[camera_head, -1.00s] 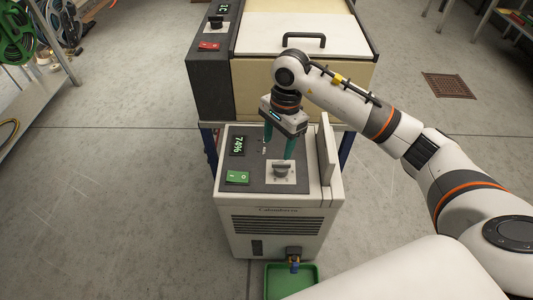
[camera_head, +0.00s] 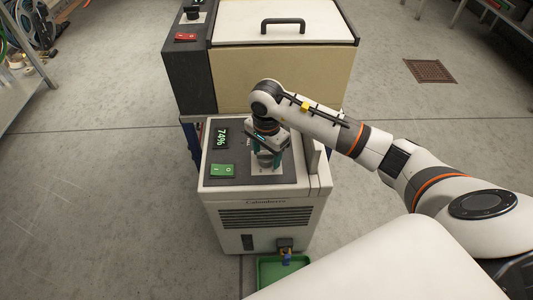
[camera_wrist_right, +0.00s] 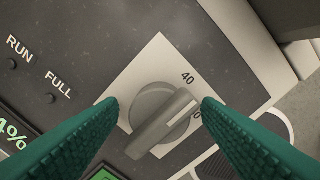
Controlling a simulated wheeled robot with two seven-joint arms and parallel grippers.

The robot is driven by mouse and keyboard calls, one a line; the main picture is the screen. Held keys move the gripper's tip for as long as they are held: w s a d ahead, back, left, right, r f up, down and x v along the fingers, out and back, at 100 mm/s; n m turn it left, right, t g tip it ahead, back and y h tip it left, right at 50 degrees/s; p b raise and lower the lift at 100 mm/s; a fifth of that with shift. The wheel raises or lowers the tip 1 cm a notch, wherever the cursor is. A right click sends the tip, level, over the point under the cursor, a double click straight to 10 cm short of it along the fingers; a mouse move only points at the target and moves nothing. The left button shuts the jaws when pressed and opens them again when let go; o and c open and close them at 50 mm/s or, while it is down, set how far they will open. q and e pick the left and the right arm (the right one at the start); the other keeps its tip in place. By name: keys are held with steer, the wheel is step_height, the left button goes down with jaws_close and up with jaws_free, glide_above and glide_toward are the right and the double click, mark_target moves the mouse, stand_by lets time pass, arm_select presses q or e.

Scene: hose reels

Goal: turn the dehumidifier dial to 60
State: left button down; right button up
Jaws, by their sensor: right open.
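The pale dehumidifier (camera_head: 288,207) stands on the floor, with a dark top panel and a display (camera_head: 221,139) reading 74%. Its grey dial (camera_wrist_right: 152,112) sits on a light square plate in the right wrist view. The white pointer line on its raised grip points up and right, between "40" and a partly hidden number ending in 0. My right gripper (camera_wrist_right: 160,104) is open, its green fingers on either side of the dial with gaps visible. In the head view my right gripper (camera_head: 267,158) is over the dial and mostly hides it. My left gripper is out of view.
A green rocker switch (camera_head: 222,170) is on the panel left of the dial. A raised flap (camera_head: 315,160) stands at the panel's right side. A larger beige machine (camera_head: 285,75) with a handled lid is behind. A green tray (camera_head: 270,275) lies in front.

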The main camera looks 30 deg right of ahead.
steer(key=c, duration=1)
